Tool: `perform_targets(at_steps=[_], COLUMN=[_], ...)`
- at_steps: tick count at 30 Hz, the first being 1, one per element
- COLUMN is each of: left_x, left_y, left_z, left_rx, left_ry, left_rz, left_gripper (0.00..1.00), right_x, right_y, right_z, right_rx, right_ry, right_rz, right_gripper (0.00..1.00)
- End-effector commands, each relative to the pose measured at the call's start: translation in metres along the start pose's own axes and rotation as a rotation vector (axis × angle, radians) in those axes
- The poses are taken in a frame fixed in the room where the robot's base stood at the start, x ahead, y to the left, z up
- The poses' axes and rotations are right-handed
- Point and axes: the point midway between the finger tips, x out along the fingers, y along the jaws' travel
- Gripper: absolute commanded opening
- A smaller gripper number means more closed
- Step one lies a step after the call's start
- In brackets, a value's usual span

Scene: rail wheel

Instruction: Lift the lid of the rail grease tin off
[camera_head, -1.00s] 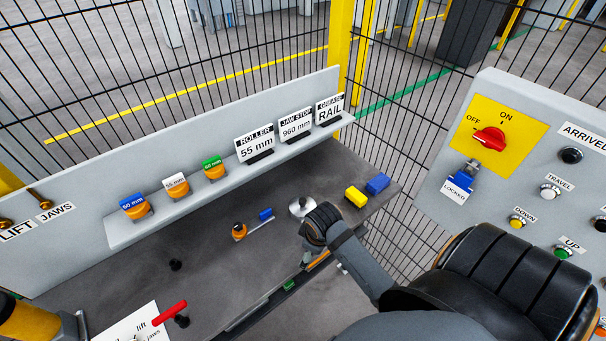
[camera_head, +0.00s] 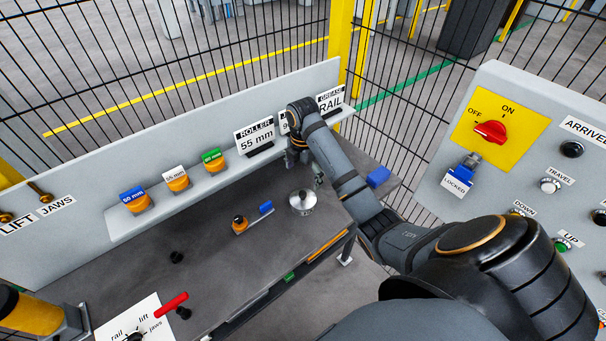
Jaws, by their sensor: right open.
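The silver grease tin (camera_head: 302,207) stands upright on the grey bench. Its round lid (camera_head: 302,196) with a small knob appears to sit on top. My right gripper (camera_head: 306,175) is open and empty, above and just behind the tin in the picture, with its fingers pointing down. It looks apart from the lid, though the exact gap is hard to tell. My left gripper is out of view.
An orange-and-black piece (camera_head: 239,225) and a blue-ended tool (camera_head: 262,212) lie left of the tin. A blue block (camera_head: 378,177) is to the right. A shelf (camera_head: 205,183) with colored rollers and label cards runs behind.

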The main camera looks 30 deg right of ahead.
Motion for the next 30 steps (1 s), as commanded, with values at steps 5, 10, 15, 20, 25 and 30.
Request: perform_targets(at_steps=[5,10,15,20,25,30], left_x=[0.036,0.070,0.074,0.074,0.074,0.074], left_y=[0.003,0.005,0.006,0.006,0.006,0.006], left_z=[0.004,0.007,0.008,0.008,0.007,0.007], left_rx=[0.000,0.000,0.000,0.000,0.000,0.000], left_ry=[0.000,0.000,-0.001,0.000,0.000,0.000], left_rz=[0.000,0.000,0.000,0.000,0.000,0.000], left_gripper=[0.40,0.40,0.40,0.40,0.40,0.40], right_x=[0.037,0.071,0.089,0.096,0.096,0.096], right_y=[0.000,0.000,0.000,0.000,0.000,0.000], right_z=[0.000,0.000,-0.001,0.000,0.000,0.000], right_rx=[0.001,0.001,0.002,0.002,0.002,0.002], right_ry=[0.000,0.000,0.000,0.000,0.000,0.000], right_rz=[0.000,0.001,0.000,0.001,0.001,0.001], right_gripper=[1.00,1.00,1.00,1.00,0.99,0.76])
